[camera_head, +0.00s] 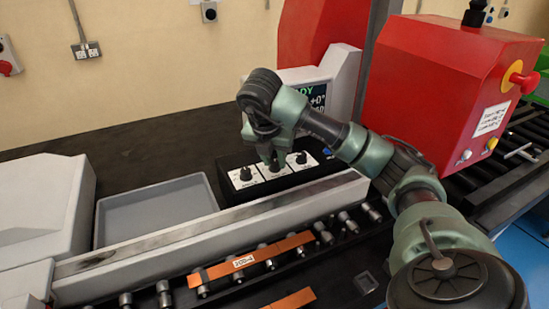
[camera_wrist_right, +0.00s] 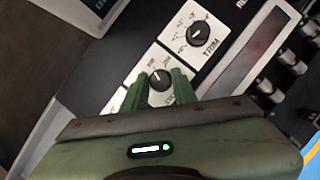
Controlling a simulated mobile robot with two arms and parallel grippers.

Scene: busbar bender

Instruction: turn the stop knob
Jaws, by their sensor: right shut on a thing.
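A black control box (camera_head: 226,163) with several black knobs on white labelled plates stands behind the long metal rail. My right gripper (camera_head: 272,160) reaches down onto the middle knob of the box and hides most of it. In the right wrist view the green fingers (camera_wrist_right: 158,88) are shut on that black knob (camera_wrist_right: 161,79), one on each side; its label is mostly hidden. The knob marked TRIM (camera_wrist_right: 199,33) sits beside it, apart from the fingers; in the head view it is the right knob (camera_head: 301,158). The left knob (camera_head: 245,174) stands free. My left gripper is not in view.
A grey tray (camera_head: 160,205) lies left of the box. The metal rail (camera_head: 200,240) runs in front, with rollers and orange strips (camera_head: 250,258) before it. A display (camera_head: 318,92) stands behind. A red machine housing (camera_head: 430,95) with a red stop button (camera_head: 524,80) stands at right.

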